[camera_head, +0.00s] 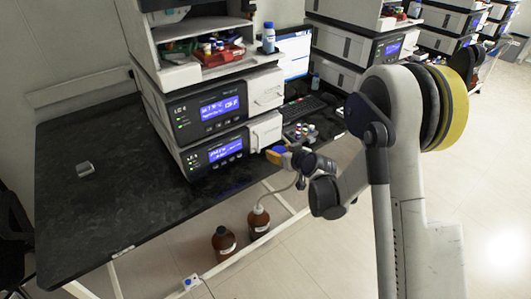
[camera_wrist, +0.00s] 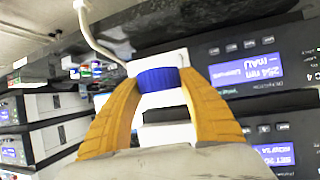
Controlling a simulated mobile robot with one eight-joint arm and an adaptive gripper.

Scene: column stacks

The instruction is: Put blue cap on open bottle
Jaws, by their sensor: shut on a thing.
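My gripper (camera_head: 275,154) is in front of the lower instrument, above the floor bottles. In the wrist view its yellow fingers (camera_wrist: 158,80) are shut on a ribbed blue cap (camera_wrist: 158,77), one finger on each side. Two brown bottles stand on the floor below the bench's front edge: a left one (camera_head: 223,244) and a right one (camera_head: 259,222). A pale tube (camera_head: 282,186) runs from near my gripper down to the right bottle's white top. The left bottle's mouth is too small to read as open or capped.
Stacked instruments with blue displays (camera_head: 212,152) stand on the black bench (camera_head: 90,215), close behind my gripper. A white bench frame bar (camera_head: 240,252) passes near the bottles. Small vials (camera_head: 300,131) stand right of the instruments. The floor at front right is clear.

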